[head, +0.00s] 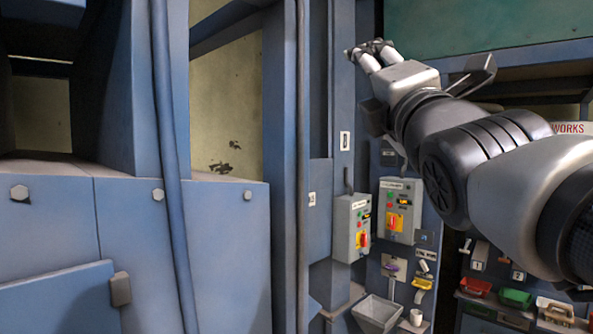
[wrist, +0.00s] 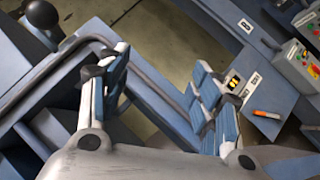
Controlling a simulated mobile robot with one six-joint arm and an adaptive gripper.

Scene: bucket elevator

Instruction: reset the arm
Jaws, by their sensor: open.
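My gripper (head: 368,49) is raised at upper centre in the head view, at the end of my arm, which reaches in from the right. It points up and to the left. It is in front of the blue frame near the control boxes. In the wrist view my gripper (wrist: 160,72) has its two fingers well apart, with nothing between them. Blue metalwork and floor show beyond the fingers.
Two grey control boxes (head: 352,228) (head: 398,210) hang below my gripper. A grey hopper (head: 377,313) and a white mug (head: 416,317) stand below them. Blue machine panels (head: 225,250) fill the left. An orange-tipped object (wrist: 266,114) lies on a blue surface.

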